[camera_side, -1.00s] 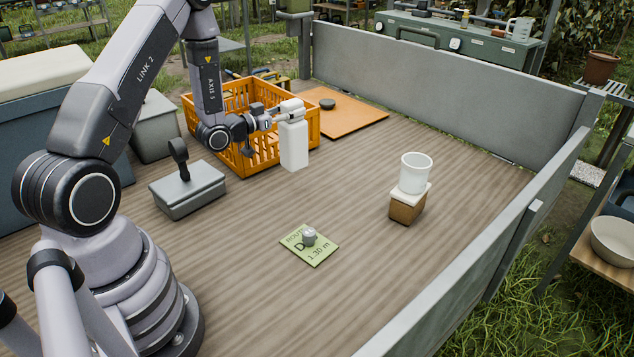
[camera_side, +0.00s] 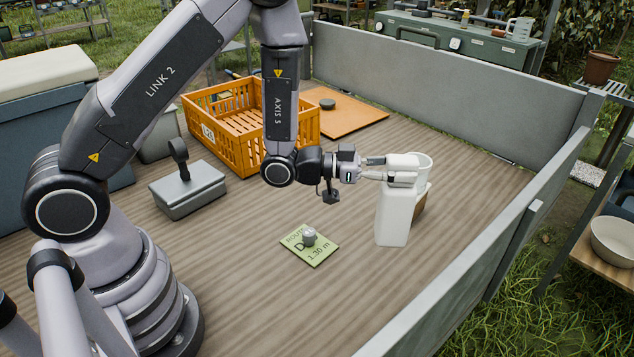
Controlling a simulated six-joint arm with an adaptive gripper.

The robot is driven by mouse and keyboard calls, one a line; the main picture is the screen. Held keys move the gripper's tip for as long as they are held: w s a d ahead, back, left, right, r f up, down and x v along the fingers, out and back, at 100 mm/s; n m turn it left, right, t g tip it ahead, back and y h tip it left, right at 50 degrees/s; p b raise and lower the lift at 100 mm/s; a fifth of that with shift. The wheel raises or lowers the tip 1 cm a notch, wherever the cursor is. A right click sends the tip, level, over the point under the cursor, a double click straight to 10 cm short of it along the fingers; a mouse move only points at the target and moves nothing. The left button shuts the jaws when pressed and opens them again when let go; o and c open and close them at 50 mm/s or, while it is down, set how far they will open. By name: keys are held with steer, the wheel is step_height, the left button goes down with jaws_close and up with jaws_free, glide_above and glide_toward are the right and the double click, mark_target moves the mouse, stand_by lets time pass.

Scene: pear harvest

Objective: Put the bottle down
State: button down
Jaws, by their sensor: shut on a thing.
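The white bottle (camera_side: 394,218) is upright at the right of the middle of the deck. My gripper (camera_side: 398,171) is shut on the bottle near its top, reaching in from the left. The bottle partly hides a white cup (camera_side: 425,162) and the brown block (camera_side: 421,204) under it. I cannot tell whether the bottle's base touches the deck or hangs a little above it.
A green route card (camera_side: 312,252) with a small grey knob on it lies left of the bottle. An orange crate (camera_side: 222,130), an orange board (camera_side: 352,118) and a grey box with a handle (camera_side: 188,191) stand farther left. Grey walls (camera_side: 440,95) edge the deck.

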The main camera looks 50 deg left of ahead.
steer(key=w+d+f, duration=0.4)
steer(key=w+f, duration=0.7)
steer(key=f, duration=0.1)
steer(key=shift+d, duration=0.25)
steer(key=shift+s, duration=0.1)
steer(key=c, duration=0.8)
jaws_free()
steer(key=shift+f, duration=0.15)
